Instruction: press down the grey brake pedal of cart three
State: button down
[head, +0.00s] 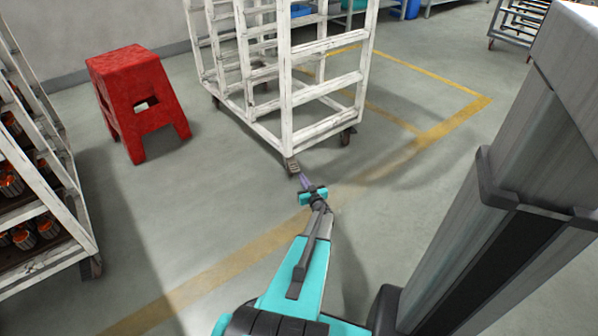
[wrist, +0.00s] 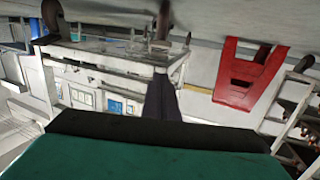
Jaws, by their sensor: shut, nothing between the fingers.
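A white cart (head: 287,95) of worn bars stands on castors in the middle of the head view. Its grey-brown brake pedal (head: 292,167) sticks out low at the near corner. No cart number is readable. My gripper (head: 303,179) is shut and empty, just in front of the pedal and slightly right in the picture. Whether the fingertips touch the pedal cannot be told. In the wrist view, which is upside down, my dark fingers (wrist: 159,85) point toward the cart corner, where the pedal (wrist: 163,22) seems to show beyond the tips.
A red stool (head: 138,100) stands left of the cart; it also shows in the wrist view (wrist: 245,75). A rack (head: 62,190) with copper-wound parts is at the left edge. Yellow lines mark the floor. The floor right of the cart is clear.

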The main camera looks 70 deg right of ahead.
jog(key=shift+f+v, duration=0.1)
jog(key=shift+v, duration=0.55)
jog(key=shift+f+v, duration=0.15)
jog(key=shift+v, duration=0.55)
jog(key=shift+w, duration=0.1)
